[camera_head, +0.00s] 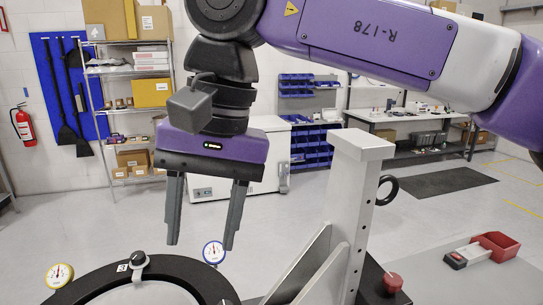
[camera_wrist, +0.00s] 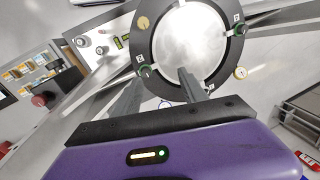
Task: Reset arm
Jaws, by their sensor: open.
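My gripper (camera_head: 201,243) hangs from my purple arm in the head view, pointing down. Its two grey fingers are apart with nothing between them. Below it at the lower left is the mirror fixture, a black ring (camera_head: 180,268) around a round mirror; only its upper part shows. In the wrist view, my gripper's fingers (camera_wrist: 162,82) reach toward the near edge of the ring (camera_wrist: 146,48). The silvery mirror disc (camera_wrist: 190,45) lies inside the ring, beyond the fingertips. I cannot tell the exact gap between fingertips and ring.
A white upright bracket (camera_head: 347,210) stands close to the right of my gripper. A yellow dial gauge (camera_head: 60,275) and a blue one (camera_head: 213,252) flank the ring. A red bin (camera_head: 497,246) lies at right. Shelves (camera_head: 130,95) and a workbench (camera_head: 410,117) stand farther back.

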